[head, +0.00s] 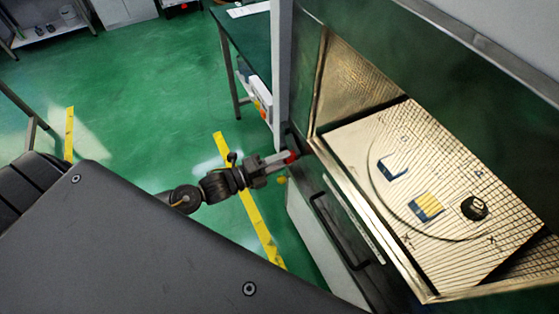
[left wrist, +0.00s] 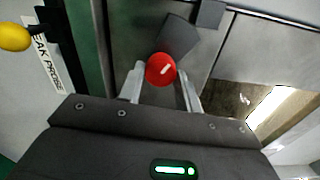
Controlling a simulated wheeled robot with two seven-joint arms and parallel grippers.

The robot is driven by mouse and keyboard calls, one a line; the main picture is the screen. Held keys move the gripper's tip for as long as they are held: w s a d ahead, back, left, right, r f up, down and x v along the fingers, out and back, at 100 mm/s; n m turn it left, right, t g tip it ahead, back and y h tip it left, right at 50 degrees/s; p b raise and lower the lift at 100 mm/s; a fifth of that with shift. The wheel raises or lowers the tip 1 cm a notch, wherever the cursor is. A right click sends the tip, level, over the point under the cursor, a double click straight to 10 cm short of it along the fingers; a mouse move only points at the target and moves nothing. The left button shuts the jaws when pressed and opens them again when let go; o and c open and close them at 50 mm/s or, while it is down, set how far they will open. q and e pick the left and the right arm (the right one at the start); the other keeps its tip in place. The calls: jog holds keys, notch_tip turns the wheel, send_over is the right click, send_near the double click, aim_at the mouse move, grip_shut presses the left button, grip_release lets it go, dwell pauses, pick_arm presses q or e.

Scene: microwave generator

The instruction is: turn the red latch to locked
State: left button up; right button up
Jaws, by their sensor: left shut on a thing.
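The red latch (left wrist: 160,70) is a round red knob with a short white mark slanting up to the right in the left wrist view. In the head view it shows as a small red spot (head: 291,157) at the left edge of the microwave cabinet. My left gripper (head: 284,159) reaches it from the left. Its two pale fingers stand on either side of the knob and are shut on it. A dark grey plate (left wrist: 178,36) sits just beyond the knob. My right gripper is in neither view.
The open metal cavity holds a ribbed panel (head: 465,145) with small blue, yellow and black parts. A dark handle (head: 335,225) is on the cabinet front below. A yellow knob (left wrist: 14,37) is beside a label reading "EAK PROBE". Green floor lies open to the left.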

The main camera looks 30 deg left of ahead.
pick_arm(q)
jog(key=shift+m, duration=0.4)
jog(key=o, duration=1)
jog(key=b+v, duration=0.2)
jog(key=v, duration=0.9)
jog(key=shift+b, duration=0.3)
jog(key=shift+w, duration=0.15)
